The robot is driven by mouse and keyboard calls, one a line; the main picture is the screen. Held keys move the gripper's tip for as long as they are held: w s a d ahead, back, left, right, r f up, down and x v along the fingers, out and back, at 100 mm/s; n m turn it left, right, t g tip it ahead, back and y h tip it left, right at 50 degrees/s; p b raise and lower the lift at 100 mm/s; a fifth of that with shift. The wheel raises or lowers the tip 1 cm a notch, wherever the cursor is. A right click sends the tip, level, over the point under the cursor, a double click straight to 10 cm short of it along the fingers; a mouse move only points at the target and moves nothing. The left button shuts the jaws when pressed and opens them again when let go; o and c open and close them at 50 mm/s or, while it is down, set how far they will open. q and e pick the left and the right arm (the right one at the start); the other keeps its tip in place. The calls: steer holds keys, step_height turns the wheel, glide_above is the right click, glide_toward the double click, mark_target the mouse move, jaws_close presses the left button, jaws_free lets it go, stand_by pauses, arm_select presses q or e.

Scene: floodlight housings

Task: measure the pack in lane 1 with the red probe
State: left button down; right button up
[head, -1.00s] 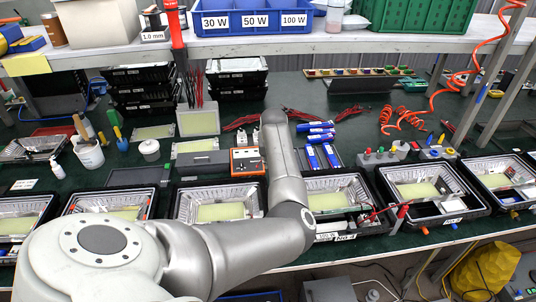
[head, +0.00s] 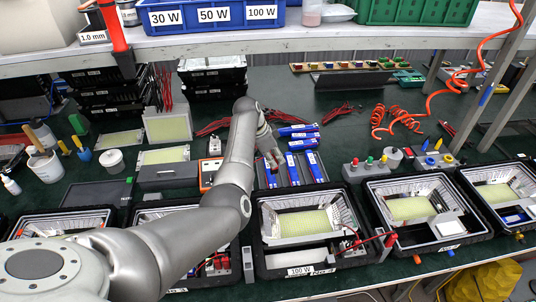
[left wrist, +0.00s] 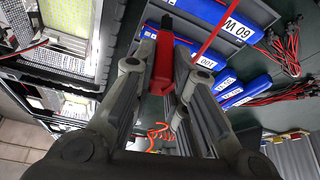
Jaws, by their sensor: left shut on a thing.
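My left gripper (head: 272,162) is over the left part of the grey lane rack (head: 268,182). In the left wrist view, its fingers (left wrist: 158,82) are shut on the red probe (left wrist: 162,66), whose dark tip points away from the palm. The probe is close to a blue pack (left wrist: 182,50); I cannot tell whether they touch. Blue packs (head: 293,168) and (head: 313,165) lie in the rack, with others (head: 298,130) behind. Labels such as "60 W" show in the left wrist view. Which lane is number 1 is not readable. My right gripper is out of view.
An orange-edged meter (head: 205,172) stands left of the rack, partly behind my arm. Floodlight housings (head: 300,268) line the front edge. Red leads (head: 345,112) lie behind the packs. A coiled orange hose (head: 392,122) hangs on the right. A shelf (head: 330,38) spans the back.

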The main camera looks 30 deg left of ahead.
mark_target(274, 174)
arm_select(q)
steer(key=shift+s+r, duration=0.15)
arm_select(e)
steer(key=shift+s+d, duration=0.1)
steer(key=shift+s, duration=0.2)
arm_select(q)
steer(key=shift+p, duration=0.45)
steer(key=shift+f+b, duration=0.7)
steer(key=shift+f, duration=0.2)
steer(key=shift+f+b, duration=1.3)
steer(key=shift+f, duration=0.8)
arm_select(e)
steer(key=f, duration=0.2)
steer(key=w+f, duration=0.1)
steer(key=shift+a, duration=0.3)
arm_select(q)
steer(key=shift+r, duration=0.1)
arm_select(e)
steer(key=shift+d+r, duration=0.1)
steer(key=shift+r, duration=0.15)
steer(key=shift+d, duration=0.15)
arm_select(q)
steer(key=shift+f, duration=0.7)
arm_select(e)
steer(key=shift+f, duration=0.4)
